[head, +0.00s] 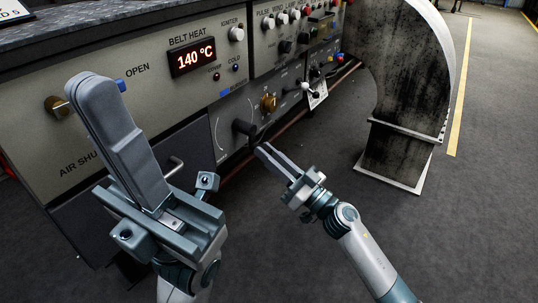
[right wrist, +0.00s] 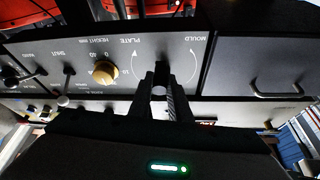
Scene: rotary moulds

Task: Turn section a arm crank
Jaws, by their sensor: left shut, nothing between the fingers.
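No label in view reads section a arm, so I cannot tell which control is that crank. A black crank knob (head: 245,127) sticks out of the lower grey panel in the head view. In the right wrist view this dark knob (right wrist: 162,70) sits between curved arrows and upside-down MOULD and PLATE lettering. My right gripper (head: 262,150) points at it, with its fingertips just below and short of the knob. The fingers stand slightly apart and nothing is seen gripped. My left gripper (head: 90,88) is shut and empty, raised in front of the upper panel near the brass air shutter knob (head: 58,106).
A brass knob (head: 268,102) and a small ball-ended lever (head: 307,88) stand right of the crank knob. The BELT HEAT display (head: 193,57) reads 140 °C. A drawer-like handle (head: 174,167) is behind my left gripper.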

